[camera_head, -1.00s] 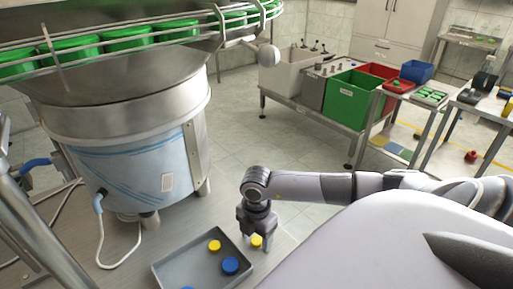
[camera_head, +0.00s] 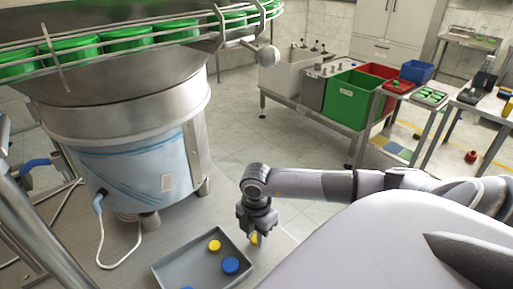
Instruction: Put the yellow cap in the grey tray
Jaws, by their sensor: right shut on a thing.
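The grey tray (camera_head: 176,269) lies on the table at the bottom of the head view. A yellow cap (camera_head: 214,246) and a blue cap (camera_head: 230,265) lie in it, and a bit of another blue cap (camera_head: 187,288) shows at the bottom edge. My right gripper (camera_head: 254,238) points down just past the tray's right side. It is shut on another yellow cap (camera_head: 254,240), which is partly hidden by the fingers. My left gripper is not in view.
The big metal feeder bowl (camera_head: 120,115) stands left behind the tray, with green caps on a rail above it. A white cable (camera_head: 120,265) lies on the table left of the tray. Bins (camera_head: 350,100) stand far off at the back right.

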